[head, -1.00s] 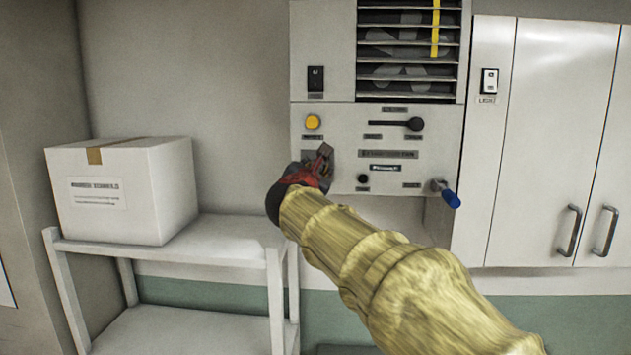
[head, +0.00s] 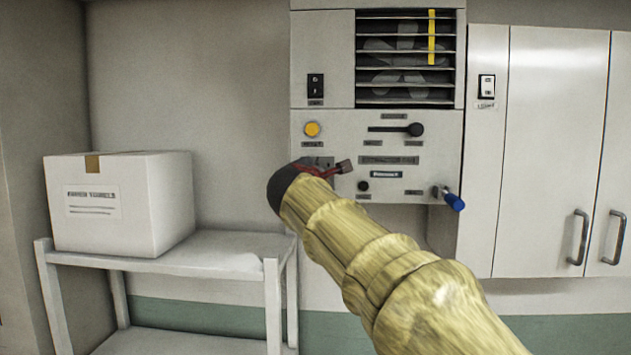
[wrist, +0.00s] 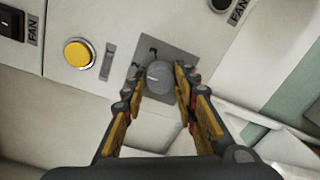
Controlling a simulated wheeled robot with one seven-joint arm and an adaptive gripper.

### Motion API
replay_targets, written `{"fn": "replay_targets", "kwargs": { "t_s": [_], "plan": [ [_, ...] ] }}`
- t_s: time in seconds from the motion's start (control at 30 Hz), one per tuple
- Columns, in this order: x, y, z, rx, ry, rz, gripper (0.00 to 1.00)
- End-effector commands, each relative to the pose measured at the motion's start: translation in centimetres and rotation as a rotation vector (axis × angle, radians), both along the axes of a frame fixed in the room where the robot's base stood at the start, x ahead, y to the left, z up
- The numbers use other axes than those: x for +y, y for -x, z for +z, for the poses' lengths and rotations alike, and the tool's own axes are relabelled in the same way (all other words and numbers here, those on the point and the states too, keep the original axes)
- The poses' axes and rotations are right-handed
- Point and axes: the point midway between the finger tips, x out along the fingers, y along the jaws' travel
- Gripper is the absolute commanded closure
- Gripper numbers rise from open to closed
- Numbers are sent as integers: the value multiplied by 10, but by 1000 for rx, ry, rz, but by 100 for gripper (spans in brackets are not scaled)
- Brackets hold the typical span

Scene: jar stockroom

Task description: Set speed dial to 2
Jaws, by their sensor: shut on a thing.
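The speed dial is a round grey knob (wrist: 160,78) on a darker grey square plate (wrist: 184,57) in the wrist view. My gripper (wrist: 160,84) is shut on the knob, with a finger on each side of it. In the head view my gripper (head: 325,170) is at the lower left of the control panel (head: 440,145), and my arm and gripper hide the knob.
A yellow button (head: 312,129) sits just above my gripper. A black slider (head: 415,129), a small black knob (head: 363,186) and a blue-handled lever (head: 453,201) are to the right. A white box (head: 120,205) stands on a shelf (head: 190,256) at the left.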

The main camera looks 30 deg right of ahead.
Motion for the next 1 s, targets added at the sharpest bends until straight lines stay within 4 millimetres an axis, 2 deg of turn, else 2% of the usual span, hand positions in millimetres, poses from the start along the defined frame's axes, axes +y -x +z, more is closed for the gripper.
{"fn": "replay_targets", "kwargs": {
  "t_s": [0.47,0.5,0.8,1.0],
  "plan": [
    [0,0,-1,-4,-9,-1,97],
    [0,0,-1,-4,-9,-1,69],
    [0,0,0,-5,-9,-1,53],
    [0,0,0,-5,-9,-1,53]
  ]
}}
